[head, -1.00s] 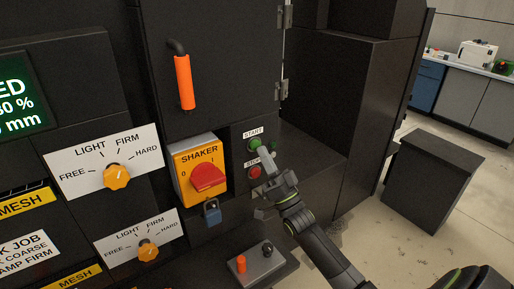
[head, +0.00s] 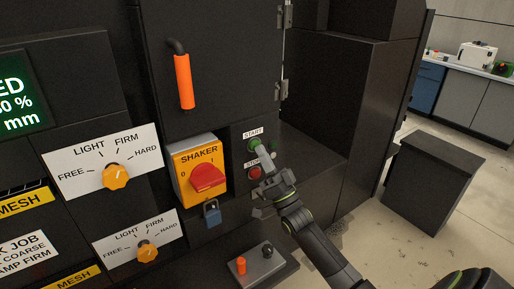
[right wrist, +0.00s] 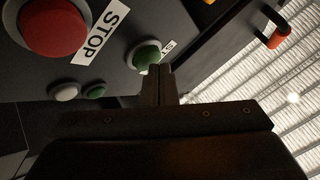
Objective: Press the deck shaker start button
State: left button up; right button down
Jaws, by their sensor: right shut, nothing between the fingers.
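The green start button (head: 254,144) sits under the START label (head: 253,133) on a dark panel. The red stop button (head: 255,172) is below it, beside the STOP label (head: 252,164). My right gripper (head: 261,151) is shut and empty, its fingertips at the green button. In the right wrist view the closed fingertips (right wrist: 160,68) overlap the lower right edge of the green button (right wrist: 145,56); I cannot tell whether they touch it. The red stop button (right wrist: 54,24) is large at the upper left there. My left gripper is not in view.
Left of the buttons is the yellow SHAKER switch (head: 197,171) with a red knob and a blue padlock (head: 212,213) below. An orange door handle (head: 183,80) is above. A small control box (head: 254,266) juts out below. Open floor lies to the right.

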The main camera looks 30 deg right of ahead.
jog(key=shift+w, duration=0.2)
jog(key=shift+s, duration=0.1)
dwell(0.4)
jog(key=shift+s+p, duration=0.3)
jog(key=shift+s, duration=0.5)
jog(key=s, duration=0.1)
jog(key=s+p, duration=0.1)
jog(key=s, duration=0.3)
jog(key=shift+d+p, duration=0.25)
jog(key=shift+p, duration=0.15)
dwell(0.3)
